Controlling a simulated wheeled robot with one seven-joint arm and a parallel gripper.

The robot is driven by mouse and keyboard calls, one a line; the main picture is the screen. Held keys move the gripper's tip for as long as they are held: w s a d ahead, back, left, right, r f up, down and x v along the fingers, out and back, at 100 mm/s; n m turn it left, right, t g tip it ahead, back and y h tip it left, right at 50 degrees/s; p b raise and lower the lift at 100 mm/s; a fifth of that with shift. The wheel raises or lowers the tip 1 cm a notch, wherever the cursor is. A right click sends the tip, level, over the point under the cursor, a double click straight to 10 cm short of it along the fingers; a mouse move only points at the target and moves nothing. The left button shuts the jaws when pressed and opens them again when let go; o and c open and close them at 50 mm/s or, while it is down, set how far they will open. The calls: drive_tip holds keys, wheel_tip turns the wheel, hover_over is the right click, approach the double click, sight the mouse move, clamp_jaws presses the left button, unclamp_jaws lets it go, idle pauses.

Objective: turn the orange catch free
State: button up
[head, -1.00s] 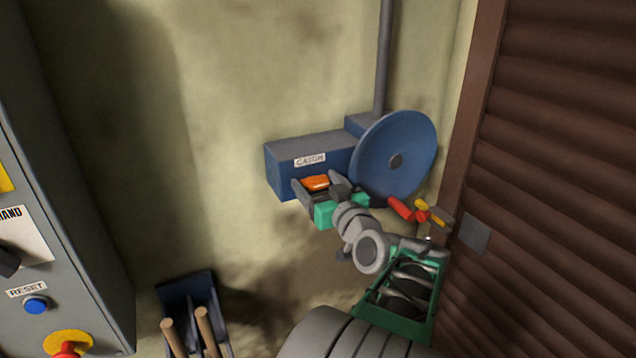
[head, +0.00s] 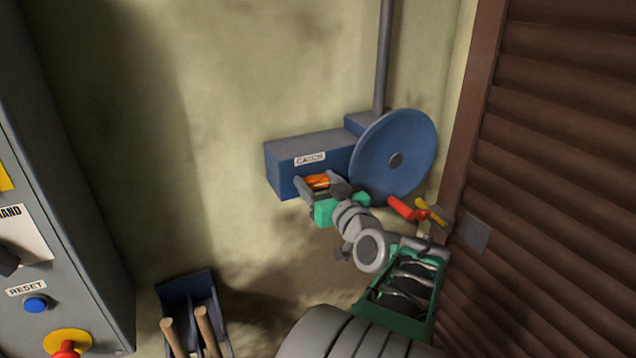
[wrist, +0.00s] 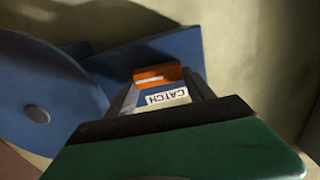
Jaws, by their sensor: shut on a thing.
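The orange catch (head: 318,181) sits on the front of the blue box (head: 283,172) labelled CATCH, left of the blue disc. My gripper (head: 320,186) is at the box front with one finger on each side of the catch, shut on it. In the wrist view the orange catch (wrist: 158,77) shows between the two dark fingers of my gripper (wrist: 163,88), beyond the green palm. The CATCH label (wrist: 166,97) shows just below it there. The fingers hide parts of the catch's sides, so the exact contact is hard to see.
A large blue disc (head: 378,165) stands close to the right of my gripper. A brown ribbed shutter (head: 570,150) is at the right. A grey control cabinet (head: 75,220) with a blue RESET button stands at the left. A dark blue holder (head: 187,288) with wooden handles is below.

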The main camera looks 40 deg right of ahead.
drive_tip(key=m, duration=0.4)
drive_tip(key=shift+d+m+b, duration=0.2)
drive_tip(key=shift+m+b, duration=0.1)
drive_tip(key=shift+b, duration=0.05)
drive_tip(key=m+p, duration=0.1)
drive_tip(key=m, duration=0.3)
drive_tip(key=shift+s+d, duration=0.1)
drive_tip(key=shift+d, duration=0.1)
drive_tip(key=m+p, duration=0.2)
drive_tip(key=m, duration=0.3)
drive_tip(key=shift+d+f, duration=0.1)
drive_tip(key=shift+f, duration=0.05)
drive_tip(key=shift+f+m+p, duration=0.15)
drive_tip(key=shift+m+p, duration=0.5)
drive_tip(key=shift+m, duration=0.3)
drive_tip(key=shift+f+m+p, duration=0.1)
drive_tip(key=shift+m+p, duration=0.5)
drive_tip(key=shift+m, duration=0.35)
drive_tip(key=shift+f, duration=0.1)
drive_tip(key=o, duration=1.4)
drive_tip(key=shift+s, duration=0.15)
drive_tip(key=b+v, duration=0.1)
drive_tip(key=v, duration=0.6)
drive_tip(key=shift+s+b, duration=0.3)
drive_tip(key=shift+b, duration=0.1)
